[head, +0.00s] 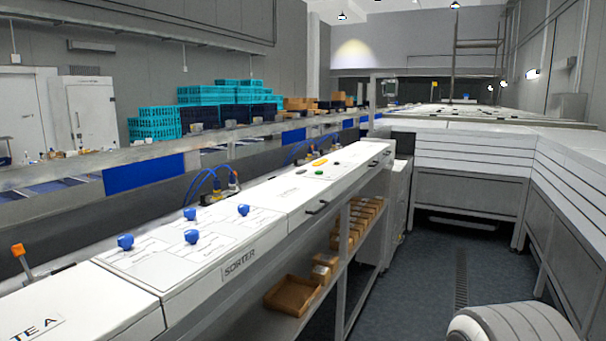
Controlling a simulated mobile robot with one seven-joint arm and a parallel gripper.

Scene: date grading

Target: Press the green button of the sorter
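The sorter (215,252) is a long white sloped console running from the lower left towards the middle. It carries the label "SORTER" and several blue knobs (192,237). Further along the same row, a panel holds a small green button (319,172). A yellow bar (320,162) and a small dark or red control (338,164) sit close to it. These parts are small, so their details are hard to tell. My gripper is not in view, and nothing is seen touching the panel.
An orange-topped lever (18,250) stands at the left. Brown trays (293,295) lie on shelves under the console. A grey floor aisle (425,285) runs free along its right side, bounded by a white-topped bench (465,150). Teal crates (155,122) stand behind.

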